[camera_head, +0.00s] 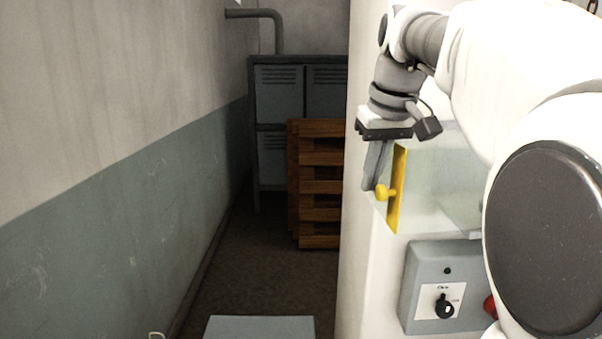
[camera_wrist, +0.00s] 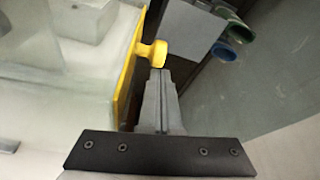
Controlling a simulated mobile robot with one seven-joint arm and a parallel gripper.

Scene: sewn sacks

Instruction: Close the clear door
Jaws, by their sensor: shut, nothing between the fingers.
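The clear door (camera_head: 434,180) is a see-through panel on the white machine at the right of the head view. It has a yellow edge strip (camera_head: 397,190) with a yellow knob (camera_head: 383,193) sticking out to the left. In the wrist view the yellow knob (camera_wrist: 152,54) and the strip (camera_wrist: 130,64) show at upper centre, left of my fingers. My gripper (camera_head: 372,184) is shut and empty and points down. Its fingertips (camera_wrist: 159,72) are right beside the knob; I cannot tell if they touch it. My arm hides part of the door's upper right.
A grey control box (camera_head: 443,290) with a black dial and a red button is below the door. Stacked wooden pallets (camera_head: 320,185) and grey lockers (camera_head: 280,95) stand at the back. The floor (camera_head: 255,265) between wall and machine is mostly clear. A grey flat-topped object (camera_head: 260,327) is in front.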

